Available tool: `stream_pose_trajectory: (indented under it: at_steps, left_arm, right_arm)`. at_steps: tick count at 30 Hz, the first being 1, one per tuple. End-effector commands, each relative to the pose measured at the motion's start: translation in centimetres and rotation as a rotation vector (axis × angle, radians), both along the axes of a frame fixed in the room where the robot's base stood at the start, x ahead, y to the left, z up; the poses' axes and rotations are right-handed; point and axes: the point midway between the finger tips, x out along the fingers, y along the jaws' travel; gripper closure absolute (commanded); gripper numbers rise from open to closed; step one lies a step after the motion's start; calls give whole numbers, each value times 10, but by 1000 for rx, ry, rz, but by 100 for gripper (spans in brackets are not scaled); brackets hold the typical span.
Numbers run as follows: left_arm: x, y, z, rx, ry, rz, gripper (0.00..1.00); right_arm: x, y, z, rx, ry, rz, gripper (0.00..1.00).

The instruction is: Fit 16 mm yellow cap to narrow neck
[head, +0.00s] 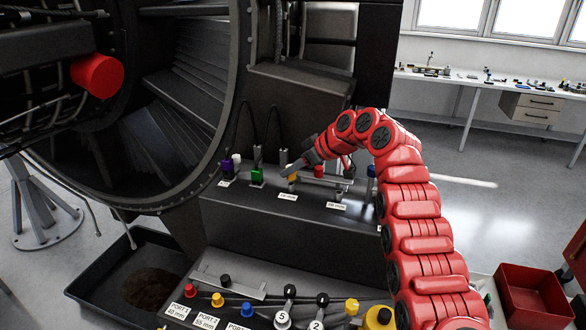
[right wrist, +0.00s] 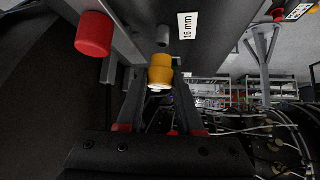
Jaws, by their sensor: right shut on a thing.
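My right gripper (head: 290,170) reaches in from the right over the grey bench step. It is shut on a yellow cap (head: 292,179), which also shows between the fingertips in the right wrist view (right wrist: 160,72). A short grey neck (right wrist: 163,37) stands beside the "16 mm" label (right wrist: 187,25) in the right wrist view. It appears just beyond the cap, with what looks like a small gap between them. In the head view the gripper hides this neck. My left gripper is not in view.
A red cap (head: 319,171) sits close beside the right gripper. Several coloured caps and knobs line the lower front panel (head: 215,280). A red bin (head: 533,292) is at right.

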Motion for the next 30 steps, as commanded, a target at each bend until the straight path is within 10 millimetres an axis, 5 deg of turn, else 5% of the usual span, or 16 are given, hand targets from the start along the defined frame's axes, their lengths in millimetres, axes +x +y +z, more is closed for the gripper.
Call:
stream_pose_trajectory:
  at_steps: [27, 28, 30]
  left_arm:
    - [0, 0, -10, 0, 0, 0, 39]
    - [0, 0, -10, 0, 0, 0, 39]
    - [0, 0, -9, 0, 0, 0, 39]
  right_arm:
    - [0, 0, -19, -1, 1, 0, 100]
    - [0, 0, -18, 0, 1, -1, 61]
    - [0, 0, -18, 0, 2, 0, 48]
